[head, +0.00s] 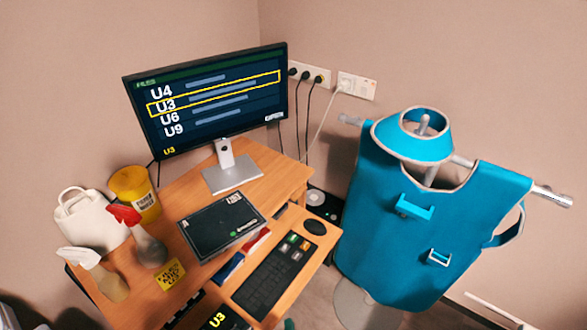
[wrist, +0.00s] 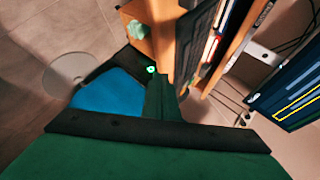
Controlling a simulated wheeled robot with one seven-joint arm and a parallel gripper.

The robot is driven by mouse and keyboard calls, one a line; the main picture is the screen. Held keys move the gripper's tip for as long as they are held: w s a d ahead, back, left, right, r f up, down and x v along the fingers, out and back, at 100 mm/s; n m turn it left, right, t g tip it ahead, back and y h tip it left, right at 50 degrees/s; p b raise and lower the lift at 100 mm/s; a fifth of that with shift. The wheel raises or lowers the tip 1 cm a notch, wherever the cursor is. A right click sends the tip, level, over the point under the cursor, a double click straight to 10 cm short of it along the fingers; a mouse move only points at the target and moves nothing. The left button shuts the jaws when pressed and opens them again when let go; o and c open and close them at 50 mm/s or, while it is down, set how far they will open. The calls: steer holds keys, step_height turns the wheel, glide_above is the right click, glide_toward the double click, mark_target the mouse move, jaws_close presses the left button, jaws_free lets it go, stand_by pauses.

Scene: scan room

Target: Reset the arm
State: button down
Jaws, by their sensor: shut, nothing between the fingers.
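My gripper (wrist: 152,72) shows in the wrist view as dark and green parts that come together near the middle, with a small green light by the tip. It is shut and holds nothing. A wide green surface with a dark bar fills the bottom of that view. A blue patch lies left of the tip; I cannot tell what it belongs to. Beyond the tip are the wooden desk's side and shelf edges. In the head view my arm is mostly out of sight; a small green bit at the bottom edge may be part of it.
A teal apron (head: 410,225) hangs on a stand at right. Cables hang from wall sockets.

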steer(key=s+r+n+t, duration=0.2)
steer(key=s+r+n, duration=0.4)
steer(key=s, duration=0.4)
steer(key=s+r+n+t+h, duration=0.1)
steer(key=s+r+n+t, duration=0.1)
steer(key=s+r+n, duration=0.5)
steer(key=s+d+r, duration=0.1)
steer(key=s, duration=0.2)
steer(key=shift+s+r, duration=0.15)
steer(key=shift+r, duration=0.05)
stand_by(0.6)
